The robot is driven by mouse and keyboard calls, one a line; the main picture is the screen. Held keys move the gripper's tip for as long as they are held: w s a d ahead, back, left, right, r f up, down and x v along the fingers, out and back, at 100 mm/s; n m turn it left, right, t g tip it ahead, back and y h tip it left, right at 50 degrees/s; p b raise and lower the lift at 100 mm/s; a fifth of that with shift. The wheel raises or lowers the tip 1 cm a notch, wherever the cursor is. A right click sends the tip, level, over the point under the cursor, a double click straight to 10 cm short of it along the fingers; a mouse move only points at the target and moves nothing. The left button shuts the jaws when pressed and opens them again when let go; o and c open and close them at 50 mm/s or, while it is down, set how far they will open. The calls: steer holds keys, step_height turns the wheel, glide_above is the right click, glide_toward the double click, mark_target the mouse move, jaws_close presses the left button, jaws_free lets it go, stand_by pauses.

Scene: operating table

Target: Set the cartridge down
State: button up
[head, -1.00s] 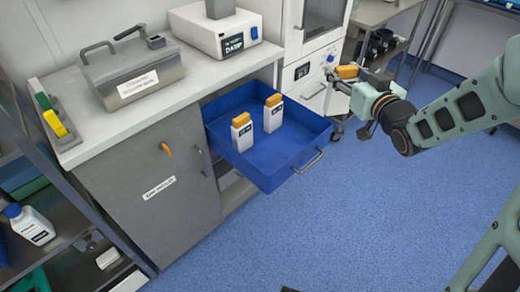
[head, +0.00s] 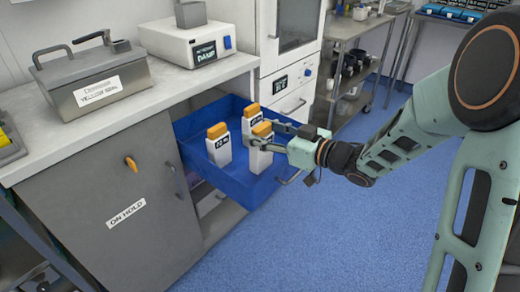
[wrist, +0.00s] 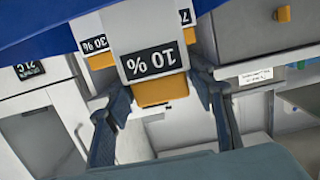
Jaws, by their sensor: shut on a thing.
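A white cartridge with an orange cap (head: 260,158) is between the fingers of my gripper (head: 268,136), inside the outline of the open blue drawer (head: 205,187). In the wrist view this cartridge (wrist: 150,50) reads "10 %", upside down, with a finger on each side. My gripper is shut on it. The cartridge looks about upright; I cannot tell whether its base touches the drawer floor. Two similar cartridges stand in the drawer: one to the left (head: 219,150), one behind (head: 250,120). The wrist view shows a "30 %" label (wrist: 94,44) and part of another label.
The grey cabinet (head: 110,200) and its worktop adjoin the drawer on the left. A metal lidded box (head: 95,83) and a white device (head: 195,45) stand on the worktop. A white cabinet (head: 290,60) is behind the drawer. The blue floor in front is clear.

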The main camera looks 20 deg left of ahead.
steer(key=shift+f+b, duration=0.7)
steer(key=shift+f, duration=1.15)
steer(key=shift+f, duration=0.2)
steer(key=o, duration=1.6)
steer(key=shift+o, duration=0.2)
steer(key=shift+r, duration=0.15)
steer(key=shift+d+r, duration=0.15)
steer(key=shift+d, duration=0.1)
steer(key=p+v, duration=0.3)
steer(key=v, duration=0.8)
steer(key=shift+s+d, duration=0.2)
steer(key=shift+s, duration=0.1)
